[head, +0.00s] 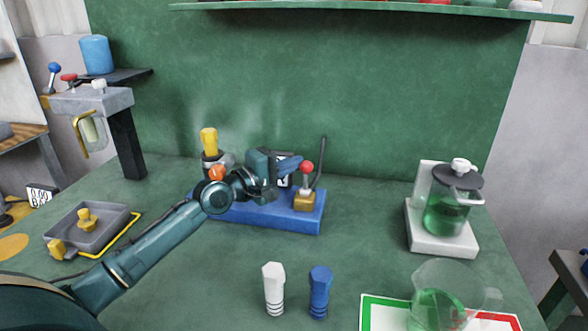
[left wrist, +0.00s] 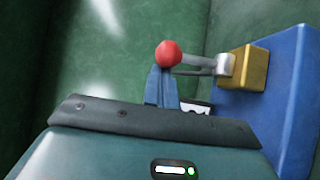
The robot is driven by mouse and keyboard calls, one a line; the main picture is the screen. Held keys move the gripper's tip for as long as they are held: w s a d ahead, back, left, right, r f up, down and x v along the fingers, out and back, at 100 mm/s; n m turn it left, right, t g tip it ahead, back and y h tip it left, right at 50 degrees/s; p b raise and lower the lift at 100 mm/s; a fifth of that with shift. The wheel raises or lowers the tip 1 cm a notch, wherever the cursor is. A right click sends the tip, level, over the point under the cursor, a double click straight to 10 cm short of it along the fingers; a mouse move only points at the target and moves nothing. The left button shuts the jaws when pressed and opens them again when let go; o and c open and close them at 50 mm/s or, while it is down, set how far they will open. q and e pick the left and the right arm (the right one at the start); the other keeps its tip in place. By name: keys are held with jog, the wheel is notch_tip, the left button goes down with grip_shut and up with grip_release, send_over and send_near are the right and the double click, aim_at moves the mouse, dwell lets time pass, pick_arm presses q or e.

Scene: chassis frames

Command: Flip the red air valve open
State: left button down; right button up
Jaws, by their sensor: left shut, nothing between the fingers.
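The red air valve has a red ball knob (head: 307,167) on a short grey lever that stands up from a brass block (head: 304,201). The block sits at the right end of a blue base (head: 270,217). In the left wrist view, the red ball (left wrist: 168,53) and its lever (left wrist: 197,63) reach left from the brass block (left wrist: 248,68). My left gripper (head: 295,163) is shut and empty, its blue fingers pointing right. Its fingertips (left wrist: 161,76) are right beside the ball; I cannot tell whether they touch it. My right gripper is out of view.
A yellow-topped cylinder (head: 209,141) and a thin dark rod (head: 319,160) stand by the base. A white bolt (head: 273,289) and a blue bolt (head: 319,291) stand in front. A jar unit (head: 440,240) is at right, a grey tray (head: 93,249) at left.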

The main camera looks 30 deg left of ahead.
pick_arm(q)
jog(key=shift+s+d+f, duration=0.15)
jog(key=shift+s+f, duration=0.05)
jog(key=shift+s+d+m+t+h+b, duration=0.15)
jog(key=shift+s+m+t+h+b, duration=0.35)
jog(key=shift+b, duration=0.3)
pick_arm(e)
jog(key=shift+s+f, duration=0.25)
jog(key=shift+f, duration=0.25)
pick_arm(q)
jog(key=shift+s+r, duration=0.1)
jog(key=shift+r, duration=0.05)
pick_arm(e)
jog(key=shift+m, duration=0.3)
pick_arm(q)
jog(key=shift+s+a, duration=0.25)
jog(key=shift+s, duration=0.15)
jog(key=b+v, duration=0.6)
jog(key=v, duration=0.6)
jog(key=shift+s, duration=0.2)
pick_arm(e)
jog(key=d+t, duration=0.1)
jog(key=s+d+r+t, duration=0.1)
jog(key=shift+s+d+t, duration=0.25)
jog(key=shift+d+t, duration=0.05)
